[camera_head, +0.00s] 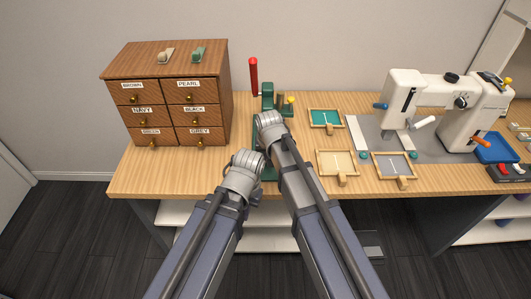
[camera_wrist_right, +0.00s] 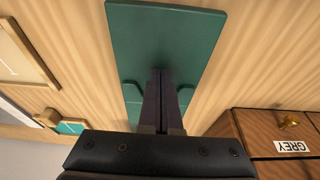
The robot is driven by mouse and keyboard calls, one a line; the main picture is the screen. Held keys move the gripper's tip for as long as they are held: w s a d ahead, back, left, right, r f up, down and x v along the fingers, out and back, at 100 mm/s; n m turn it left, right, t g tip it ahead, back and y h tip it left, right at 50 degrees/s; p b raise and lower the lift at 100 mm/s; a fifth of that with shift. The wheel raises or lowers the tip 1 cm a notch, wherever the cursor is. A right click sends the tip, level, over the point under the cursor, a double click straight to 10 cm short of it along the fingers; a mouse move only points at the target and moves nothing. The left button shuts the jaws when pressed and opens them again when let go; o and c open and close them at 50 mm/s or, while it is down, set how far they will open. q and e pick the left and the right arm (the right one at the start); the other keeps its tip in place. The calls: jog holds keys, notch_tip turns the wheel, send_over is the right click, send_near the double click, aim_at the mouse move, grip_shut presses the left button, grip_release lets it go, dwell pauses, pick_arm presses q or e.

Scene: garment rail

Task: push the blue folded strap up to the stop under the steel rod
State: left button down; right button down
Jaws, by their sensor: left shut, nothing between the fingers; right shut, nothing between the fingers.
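A green press-like fixture (camera_head: 267,92) with a red handle (camera_head: 253,76) stands at the back of the bench, its green base (camera_wrist_right: 165,28) running toward the front edge. No blue folded strap and no steel rod can be made out; my arms cover much of the fixture. My left gripper (camera_head: 257,164) is over the front of the base, mostly hidden by its own wrist, and shut. My right gripper (camera_wrist_right: 162,72) is shut and empty above the green base, between two low raised green edges in the right wrist view.
A wooden drawer cabinet (camera_head: 168,95) stands close on the left. Small wooden trays, one teal (camera_head: 325,118), one cream (camera_head: 338,163) and one grey (camera_head: 394,166), lie to the right. A white sewing machine (camera_head: 445,100) stands beyond them. Bare bench shows around the base.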

jog(key=s+p+v, duration=0.1)
jog(key=p+v, duration=0.9)
jog(key=s+d+n+g, duration=0.1)
jog(key=s+d+n, duration=0.1)
jog(key=s, duration=0.6)
jog(key=s+d+n+g+h, duration=0.1)
jog(key=s+d+g, duration=0.1)
jog(key=s, duration=0.7)
jog(key=shift+s+d+f+n+g, duration=0.25)
jog(key=shift+d+f+n+g, duration=0.05)
jog(key=shift+f+n, duration=0.1)
